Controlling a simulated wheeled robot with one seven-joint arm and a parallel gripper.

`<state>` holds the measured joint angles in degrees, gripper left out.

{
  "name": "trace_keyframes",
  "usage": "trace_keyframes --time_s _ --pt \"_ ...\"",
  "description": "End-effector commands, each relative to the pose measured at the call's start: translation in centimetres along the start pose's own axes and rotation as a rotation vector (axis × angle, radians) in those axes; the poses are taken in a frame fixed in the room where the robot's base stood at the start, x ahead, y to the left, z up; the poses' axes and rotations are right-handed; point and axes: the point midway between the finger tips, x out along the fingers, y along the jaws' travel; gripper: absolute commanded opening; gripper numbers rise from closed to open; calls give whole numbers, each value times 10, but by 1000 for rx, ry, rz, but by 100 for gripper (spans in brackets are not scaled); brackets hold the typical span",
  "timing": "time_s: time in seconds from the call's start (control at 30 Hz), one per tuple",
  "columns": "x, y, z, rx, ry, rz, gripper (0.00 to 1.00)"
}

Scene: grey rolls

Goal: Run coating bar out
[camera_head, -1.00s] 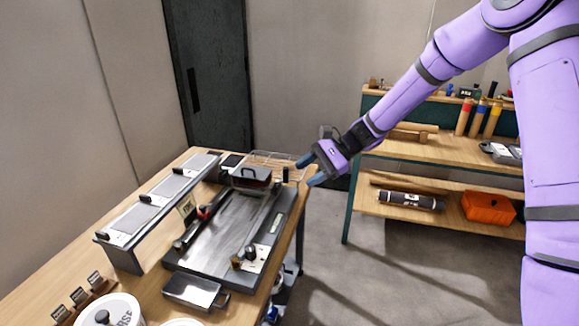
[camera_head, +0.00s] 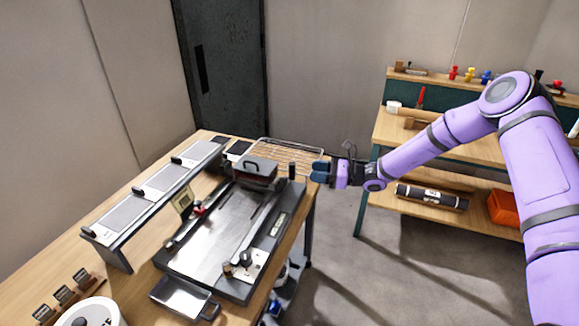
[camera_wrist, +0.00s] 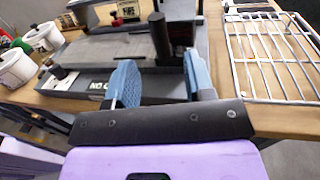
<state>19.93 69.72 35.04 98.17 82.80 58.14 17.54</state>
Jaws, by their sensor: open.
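The coating bench (camera_head: 212,237) is a dark plate with a pale bed on the wooden table. A dark block with a handle (camera_head: 257,170) sits at its far end; I cannot tell if the coating bar is part of it. A black upright post (camera_head: 291,171) stands at the bench's far right end. My gripper (camera_head: 319,172) is open and empty, just right of the post and pointing left at it. In the wrist view the post (camera_wrist: 158,42) stands ahead of the gap between my blue fingers (camera_wrist: 158,80), not gripped.
A wire rack (camera_head: 290,150) lies behind the bench, close beside my gripper. A raised shelf (camera_head: 150,190) with grey panels runs along the left. A metal tray (camera_head: 180,297) sits at the near end. A wooden shelf unit (camera_head: 385,180) stands to the right.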

Motion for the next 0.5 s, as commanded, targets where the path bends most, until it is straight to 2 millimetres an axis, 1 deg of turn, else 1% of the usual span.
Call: trace_keyframes --time_s 0.3,0.5 --pt "53 1 0 -2 1 3 48" --pt "83 1 0 -2 1 2 48"
